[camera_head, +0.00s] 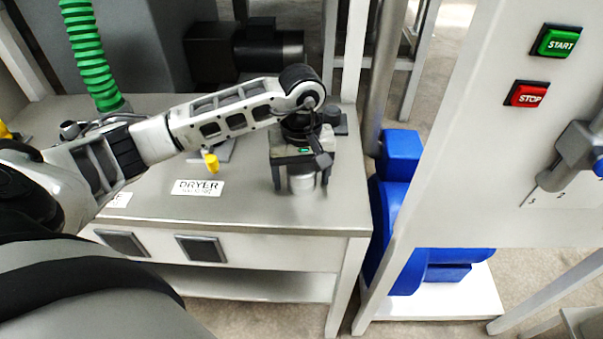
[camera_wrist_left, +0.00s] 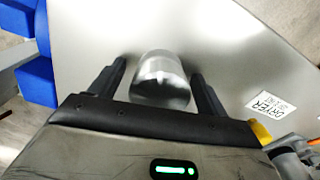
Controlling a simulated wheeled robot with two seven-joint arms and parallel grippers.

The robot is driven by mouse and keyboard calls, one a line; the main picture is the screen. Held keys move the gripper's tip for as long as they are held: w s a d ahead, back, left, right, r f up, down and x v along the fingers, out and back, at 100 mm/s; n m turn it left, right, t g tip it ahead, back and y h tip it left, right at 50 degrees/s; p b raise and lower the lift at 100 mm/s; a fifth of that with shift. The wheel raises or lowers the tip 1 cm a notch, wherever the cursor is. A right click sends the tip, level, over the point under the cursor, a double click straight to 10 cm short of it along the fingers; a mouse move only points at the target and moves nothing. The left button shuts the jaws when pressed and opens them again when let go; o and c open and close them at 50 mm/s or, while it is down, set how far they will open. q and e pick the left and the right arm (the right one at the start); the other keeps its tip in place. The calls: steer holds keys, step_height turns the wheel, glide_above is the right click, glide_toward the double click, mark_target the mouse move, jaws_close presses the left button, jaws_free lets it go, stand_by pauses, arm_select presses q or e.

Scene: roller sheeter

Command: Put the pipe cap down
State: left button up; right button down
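The pipe cap (camera_head: 301,183) is a short, shiny metal cylinder at the right end of the grey table top. In the left wrist view the cap (camera_wrist_left: 160,80) lies between the two dark fingers. My left gripper (camera_head: 301,181) points down over the cap, one finger on each side. In the left wrist view a gap shows between the cap and each finger of the gripper (camera_wrist_left: 160,85), so it is open around the cap. The cap appears to stand on the table; its top is partly hidden by the gripper in the head view. My right gripper is not in view.
The table (camera_head: 255,215) has a DRYER label (camera_head: 197,188) and a yellow knob (camera_head: 211,163) left of the gripper. A green hose (camera_head: 88,55) rises behind my arm. A panel with START (camera_head: 557,41) and STOP (camera_head: 527,94) buttons stands right, near a blue machine (camera_head: 400,190).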

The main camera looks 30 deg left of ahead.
mark_target(301, 167)
arm_select(q)
step_height(301, 167, up, 12)
steer(key=shift+r, duration=0.2)
stand_by(0.4)
steer(key=shift+s, duration=0.1)
stand_by(0.4)
